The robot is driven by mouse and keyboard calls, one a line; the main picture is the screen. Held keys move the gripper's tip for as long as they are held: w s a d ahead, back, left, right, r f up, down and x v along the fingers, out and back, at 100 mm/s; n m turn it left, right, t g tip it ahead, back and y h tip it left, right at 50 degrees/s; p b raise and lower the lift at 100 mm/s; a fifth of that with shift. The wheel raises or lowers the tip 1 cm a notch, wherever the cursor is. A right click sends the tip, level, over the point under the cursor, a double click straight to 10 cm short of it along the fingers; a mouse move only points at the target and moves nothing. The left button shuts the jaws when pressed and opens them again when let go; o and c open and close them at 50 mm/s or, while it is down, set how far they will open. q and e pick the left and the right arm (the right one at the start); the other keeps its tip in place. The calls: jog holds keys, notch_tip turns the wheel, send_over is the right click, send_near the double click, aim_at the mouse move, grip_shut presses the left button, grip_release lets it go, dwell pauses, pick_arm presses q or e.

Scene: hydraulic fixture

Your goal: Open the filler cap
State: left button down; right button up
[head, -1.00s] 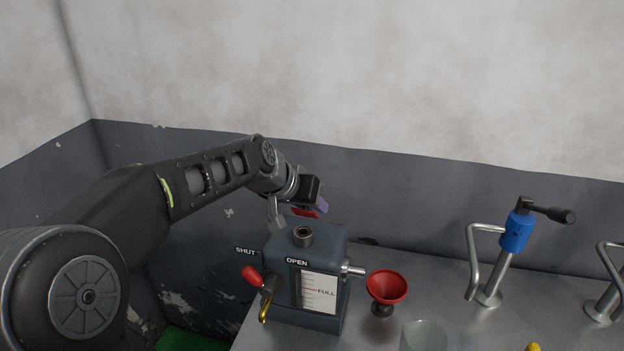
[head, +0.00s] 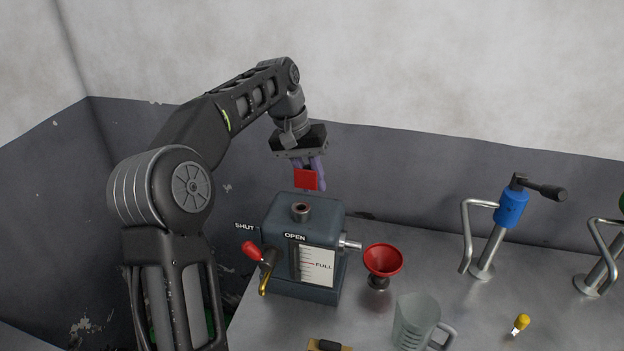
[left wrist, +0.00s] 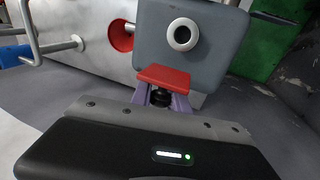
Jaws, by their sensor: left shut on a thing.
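The grey-blue tank (head: 275,221) stands on the metal bench, its filler neck (head: 301,211) uncovered on top. The neck's open ring also shows in the left wrist view (left wrist: 183,34). My left gripper (head: 310,171) points down, with its purple fingers shut on the red filler cap (head: 306,180). The cap is held in the air above the tank and apart from the neck. In the left wrist view, the red cap (left wrist: 163,76) sits between the fingers, which it partly hides. My right gripper is in neither view.
A lever with a red grip (head: 252,249) is on the tank's front left, near the SHUT and OPEN labels. A red funnel (head: 383,260), a clear jug (head: 414,322) and a yellow-topped item (head: 521,322) are to the right. A blue-collared pump (head: 511,209) stands farther right.

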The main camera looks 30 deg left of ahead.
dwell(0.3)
pick_arm(q)
jog(key=c, duration=1.3)
grip_release()
jog(key=shift+o, duration=0.2)
